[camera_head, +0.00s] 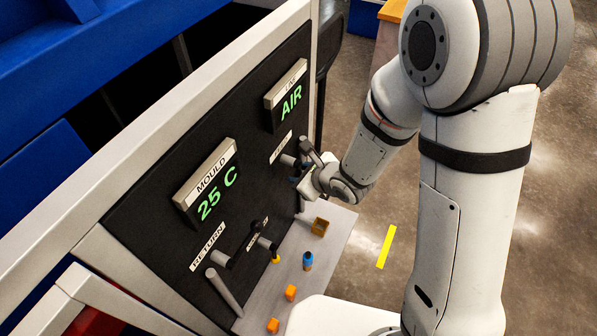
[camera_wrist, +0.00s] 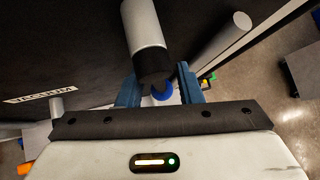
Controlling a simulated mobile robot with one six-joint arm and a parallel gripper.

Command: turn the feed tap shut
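The tap at my gripper (camera_head: 302,174) sticks out of the dark panel (camera_head: 150,215), under a small label (camera_head: 281,147) too small to read. Its grey handle (camera_head: 310,150) shows just above my gripper. In the wrist view, a pale cylinder with a black end (camera_wrist: 145,40) reaches down between the two blue fingers of my gripper (camera_wrist: 160,90). The fingers stand apart on either side of it, with a visible gap on the right. A blue spot shows between them. Whether a finger touches the tap is hidden.
The RETURN tap (camera_head: 222,290) has a long grey handle slanting down. A smaller tap (camera_head: 265,243) sits between. Displays read MOULD 25 C (camera_head: 207,180) and AIR (camera_head: 287,98).

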